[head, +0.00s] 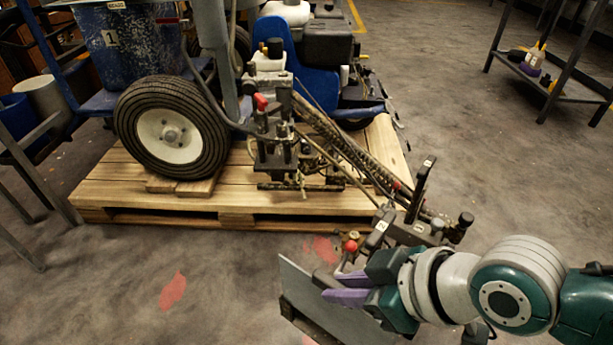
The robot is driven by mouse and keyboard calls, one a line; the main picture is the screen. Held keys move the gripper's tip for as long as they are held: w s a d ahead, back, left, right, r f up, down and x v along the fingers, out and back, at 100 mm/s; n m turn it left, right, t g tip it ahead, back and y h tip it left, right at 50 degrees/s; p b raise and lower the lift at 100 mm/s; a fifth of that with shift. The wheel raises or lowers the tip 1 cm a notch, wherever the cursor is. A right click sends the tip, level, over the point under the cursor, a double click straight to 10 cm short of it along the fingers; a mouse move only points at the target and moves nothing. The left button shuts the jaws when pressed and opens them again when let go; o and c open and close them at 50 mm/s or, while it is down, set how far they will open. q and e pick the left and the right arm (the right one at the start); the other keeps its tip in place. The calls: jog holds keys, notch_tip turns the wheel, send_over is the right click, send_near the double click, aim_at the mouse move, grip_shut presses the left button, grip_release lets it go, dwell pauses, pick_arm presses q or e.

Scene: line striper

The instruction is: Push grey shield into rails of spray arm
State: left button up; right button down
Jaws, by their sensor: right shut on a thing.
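The grey shield (345,319) is a flat plate at the bottom centre, tilted, beside the outer end of the spray arm. My right gripper (335,288) comes in from the right and is shut on the shield near its upper part, with purple fingers. The spray arm (345,147) runs from the line striper down to the right, ending just above my gripper. The rails are hard to make out; a dark bar (312,322) shows along the shield's lower edge. I cannot tell whether the shield sits in the rails. My left gripper is not in view.
The line striper, with a large black wheel (171,128) and blue bucket (130,42), stands on a wooden pallet (230,205). A dark shelf with bottles (533,60) stands at the upper right. The floor between is clear, with red paint patches (173,291).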

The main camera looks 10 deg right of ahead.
jog(key=shift+f+b, duration=1.75)
jog(key=shift+f, duration=0.3)
jog(key=shift+f+b, duration=0.55)
jog(key=shift+f, duration=0.05)
dwell(0.4)
jog(key=shift+f+b, duration=0.65)
jog(key=shift+f, duration=0.1)
jog(key=shift+c, duration=2)
grip_release()
